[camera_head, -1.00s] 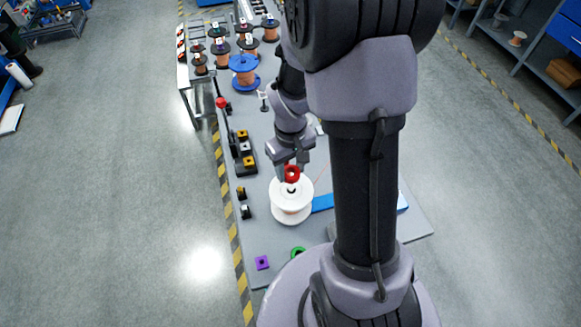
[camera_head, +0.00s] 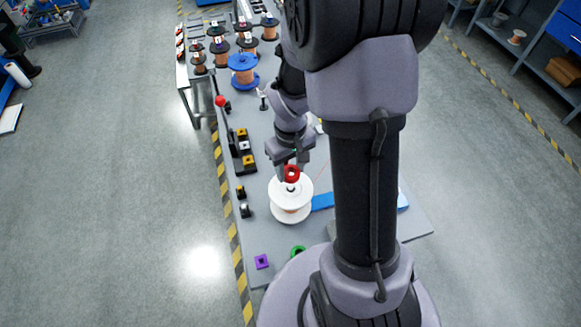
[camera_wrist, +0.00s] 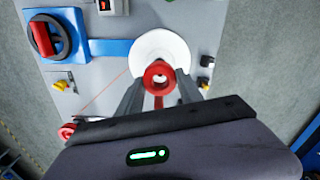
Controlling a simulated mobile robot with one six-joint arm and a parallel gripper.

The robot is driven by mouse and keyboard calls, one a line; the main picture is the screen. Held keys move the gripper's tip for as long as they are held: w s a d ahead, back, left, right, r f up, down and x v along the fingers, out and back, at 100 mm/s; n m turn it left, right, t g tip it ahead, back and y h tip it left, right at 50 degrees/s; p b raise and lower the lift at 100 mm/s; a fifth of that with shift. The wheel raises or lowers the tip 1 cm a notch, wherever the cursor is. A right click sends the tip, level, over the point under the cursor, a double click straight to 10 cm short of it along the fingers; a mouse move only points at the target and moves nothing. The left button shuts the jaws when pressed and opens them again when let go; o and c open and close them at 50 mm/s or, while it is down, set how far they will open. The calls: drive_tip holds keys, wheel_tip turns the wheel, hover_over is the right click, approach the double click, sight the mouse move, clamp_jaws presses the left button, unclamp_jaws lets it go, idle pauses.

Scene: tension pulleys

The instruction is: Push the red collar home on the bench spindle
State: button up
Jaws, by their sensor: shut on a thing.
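The red collar (camera_head: 291,173) is a ring held between the fingertips of my gripper (camera_head: 288,168), over the top of the white spool (camera_head: 291,205). In the wrist view the red collar (camera_wrist: 158,76) shows its open hole, with the grey fingers of my gripper (camera_wrist: 159,84) shut on its two sides. The white flange of the spool (camera_wrist: 160,48) lies just behind it. A dark spindle tip (camera_head: 291,187) shows just below the collar in the head view. I cannot tell how far the collar is over the spindle.
A blue bar (camera_head: 323,202) lies beside the spool. Purple (camera_head: 261,262) and green (camera_head: 298,252) pieces lie near the bench's front end. A rack of yellow and white blocks (camera_head: 244,147) stands left. A blue spool (camera_head: 243,70) stands farther back. A red-knobbed lever (camera_head: 220,101) rises at the left edge.

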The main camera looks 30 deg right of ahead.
drive_tip(key=shift+f, duration=0.1)
drive_tip(key=shift+f+b, duration=1.35)
drive_tip(key=shift+f, duration=0.1)
drive_tip(key=shift+f, duration=0.1)
drive_tip(key=shift+f+b, duration=1.3)
drive_tip(key=shift+f, duration=0.1)
drive_tip(key=shift+f, duration=0.1)
drive_tip(key=shift+f, duration=0.15)
